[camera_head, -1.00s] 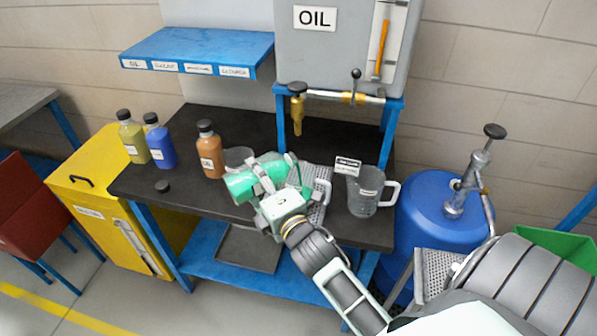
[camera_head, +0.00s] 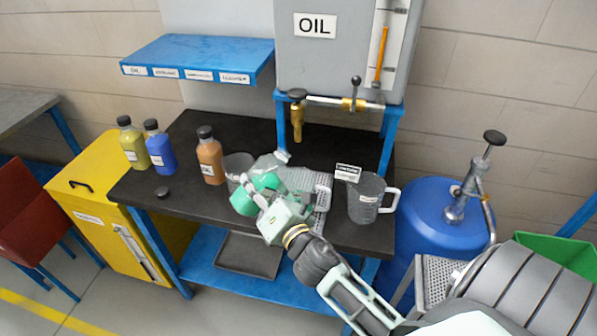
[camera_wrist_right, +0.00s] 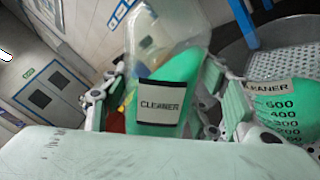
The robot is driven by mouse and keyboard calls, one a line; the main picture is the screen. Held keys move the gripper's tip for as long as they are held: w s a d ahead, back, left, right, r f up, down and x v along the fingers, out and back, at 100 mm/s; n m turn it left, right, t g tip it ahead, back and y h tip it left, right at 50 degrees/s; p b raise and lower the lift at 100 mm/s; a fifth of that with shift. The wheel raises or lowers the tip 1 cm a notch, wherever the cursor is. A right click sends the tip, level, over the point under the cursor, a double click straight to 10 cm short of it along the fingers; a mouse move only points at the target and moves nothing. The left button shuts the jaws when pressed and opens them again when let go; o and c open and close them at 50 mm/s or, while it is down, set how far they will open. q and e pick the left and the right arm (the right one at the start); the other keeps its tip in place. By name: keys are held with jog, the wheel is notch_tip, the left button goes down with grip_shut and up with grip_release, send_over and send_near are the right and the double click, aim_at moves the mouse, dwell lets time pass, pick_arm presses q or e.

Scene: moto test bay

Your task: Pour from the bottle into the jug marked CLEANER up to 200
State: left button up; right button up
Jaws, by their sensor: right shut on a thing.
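My right gripper (camera_head: 268,207) is shut on the bottle (camera_head: 258,195), a clear one with green liquid, marked CLEANER in the right wrist view (camera_wrist_right: 160,100). The bottle is tilted above the bench, its clear upper end toward the back right. Its liquid surface slants in the wrist view. A clear grey jug (camera_head: 236,163) stands behind and left of it, partly hidden. In the wrist view the jug marked CLEANER (camera_wrist_right: 272,88) is at the right, cut off; green shows behind its printed marks, but I cannot tell the exact level. My left gripper is out of view.
Another jug (camera_head: 368,203) stands right of the perforated drip tray (camera_head: 305,180). Orange (camera_head: 210,160), blue (camera_head: 160,150) and yellow (camera_head: 133,148) bottles and a black cap (camera_head: 162,193) are at the left of the bench (camera_head: 190,200). The oil tank (camera_head: 345,60) overhangs the back.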

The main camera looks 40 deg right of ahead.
jog(key=shift+d+r+n, duration=0.25)
jog(key=shift+r+n, duration=0.1)
jog(key=shift+n, duration=0.45)
jog(key=f+n+b, duration=0.1)
jog(key=f+n, duration=0.1)
jog(key=f+n+b, duration=0.1)
jog(key=f+n, duration=0.1)
jog(key=f+n+b, duration=0.1)
jog(key=f+n, duration=0.1)
jog(key=shift+a+b, duration=0.3)
jog(key=shift+b, duration=0.1)
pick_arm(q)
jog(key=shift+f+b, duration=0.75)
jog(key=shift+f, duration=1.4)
pick_arm(e)
jog(key=shift+d+f+n, duration=0.1)
jog(key=shift+f+n, duration=0.7)
jog(key=shift+f, duration=0.3)
